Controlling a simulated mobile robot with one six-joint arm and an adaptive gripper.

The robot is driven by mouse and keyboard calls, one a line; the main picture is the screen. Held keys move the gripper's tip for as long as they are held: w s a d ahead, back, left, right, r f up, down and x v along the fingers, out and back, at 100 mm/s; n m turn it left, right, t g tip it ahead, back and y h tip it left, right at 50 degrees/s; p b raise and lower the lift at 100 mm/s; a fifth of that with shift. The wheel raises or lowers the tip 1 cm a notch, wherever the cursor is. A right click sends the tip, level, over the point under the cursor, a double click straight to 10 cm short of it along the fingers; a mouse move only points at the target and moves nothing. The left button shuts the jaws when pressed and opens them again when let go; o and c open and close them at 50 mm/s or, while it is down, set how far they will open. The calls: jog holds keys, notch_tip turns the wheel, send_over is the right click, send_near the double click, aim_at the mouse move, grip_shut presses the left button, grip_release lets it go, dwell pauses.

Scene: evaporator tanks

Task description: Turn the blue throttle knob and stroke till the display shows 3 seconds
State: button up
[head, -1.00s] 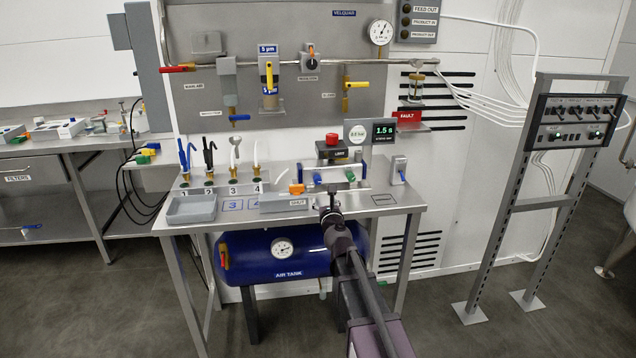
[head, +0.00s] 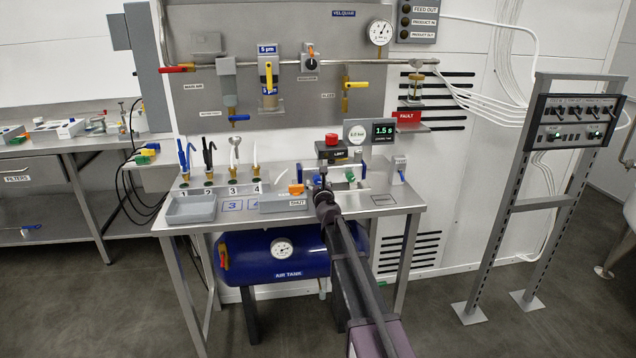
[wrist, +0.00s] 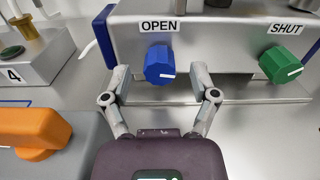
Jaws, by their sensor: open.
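The blue knob (wrist: 159,66) sits under the OPEN label on the metal block (wrist: 225,50), its white mark pointing right. A green knob (wrist: 283,64) sits to its right under the SHUT label. My gripper (wrist: 160,76) is open, with one fingertip at each side of the blue knob and a gap on both sides. I cannot tell how far the fingers reach along the knob. In the head view my gripper (head: 323,176) is at the block on the bench and hides part of it. The display (head: 384,131) reads 1.5 s.
An orange part (wrist: 38,130) lies close at the left in the wrist view. A grey tray (head: 190,209) and several upright tools stand to the left on the bench (head: 408,197). A red button (head: 332,139) and a round gauge (head: 357,133) stand behind the block.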

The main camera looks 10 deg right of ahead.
jog(key=shift+w, duration=0.6)
grip_shut()
jog(key=shift+n, duration=0.5)
jog(key=n, duration=1.1)
jog(key=shift+w, duration=0.1)
dwell(0.4)
